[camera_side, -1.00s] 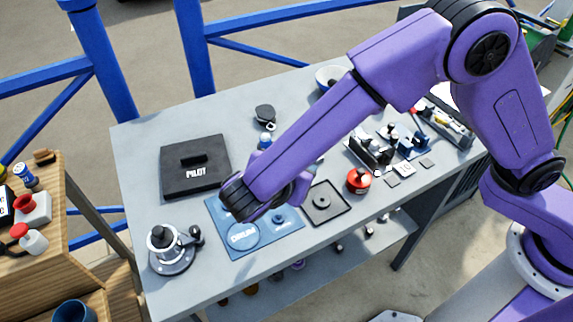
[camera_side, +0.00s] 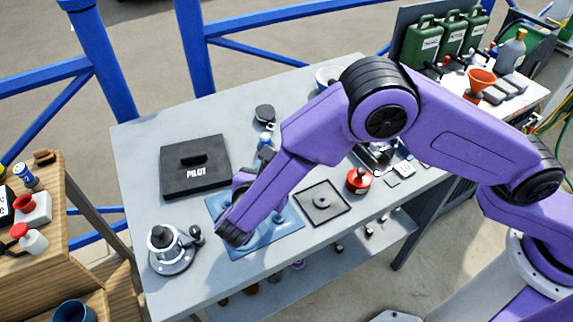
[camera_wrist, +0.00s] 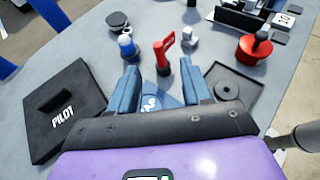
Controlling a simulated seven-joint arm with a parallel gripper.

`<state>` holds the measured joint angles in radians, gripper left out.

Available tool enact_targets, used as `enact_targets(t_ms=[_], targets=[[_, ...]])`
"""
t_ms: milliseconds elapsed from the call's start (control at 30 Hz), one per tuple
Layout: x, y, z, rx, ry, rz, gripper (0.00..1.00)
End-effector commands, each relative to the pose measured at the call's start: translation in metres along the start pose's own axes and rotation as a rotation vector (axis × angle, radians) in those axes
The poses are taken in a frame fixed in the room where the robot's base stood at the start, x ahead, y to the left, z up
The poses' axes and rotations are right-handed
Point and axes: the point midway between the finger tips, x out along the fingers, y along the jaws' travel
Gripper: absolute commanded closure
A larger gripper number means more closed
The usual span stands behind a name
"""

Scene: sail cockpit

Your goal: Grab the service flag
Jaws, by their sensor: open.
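A small red flag-shaped piece (camera_wrist: 163,52), which looks like the service flag, stands upright on the bench in the wrist view. It lies ahead of and between the fingertips of my gripper (camera_wrist: 159,66). The two blue fingers are spread apart with nothing held between them. In the side view my arm hides the red piece and most of the gripper. A blue mat (camera_side: 262,243) lies under the gripper, and part of it shows between the fingers.
A black PILOT case (camera_side: 195,178) lies to the left. A blue-capped bottle (camera_wrist: 127,45) and a small grey-white part (camera_wrist: 190,38) flank the red piece. A red round pot (camera_side: 358,181) and a black square tray (camera_side: 323,203) are to the right. A grey stand (camera_side: 170,255) is at front left.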

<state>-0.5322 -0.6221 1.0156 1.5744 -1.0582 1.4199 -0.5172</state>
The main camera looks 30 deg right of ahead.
Motion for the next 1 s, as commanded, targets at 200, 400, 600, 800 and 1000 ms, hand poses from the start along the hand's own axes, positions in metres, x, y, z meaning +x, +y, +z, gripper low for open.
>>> enact_targets(t_ms=[200,400,600,800,1000], targets=[[0.026,0.0,0.0,-0.001,0.0,0.0,0.51],[0.034,0.0,-0.001,0.0,0.001,0.0,0.51],[0.059,0.003,-0.004,-0.001,0.001,-0.003,0.51],[0.08,0.003,-0.004,0.0,0.001,-0.001,0.51],[0.081,0.003,-0.004,0.0,0.001,0.001,0.51]])
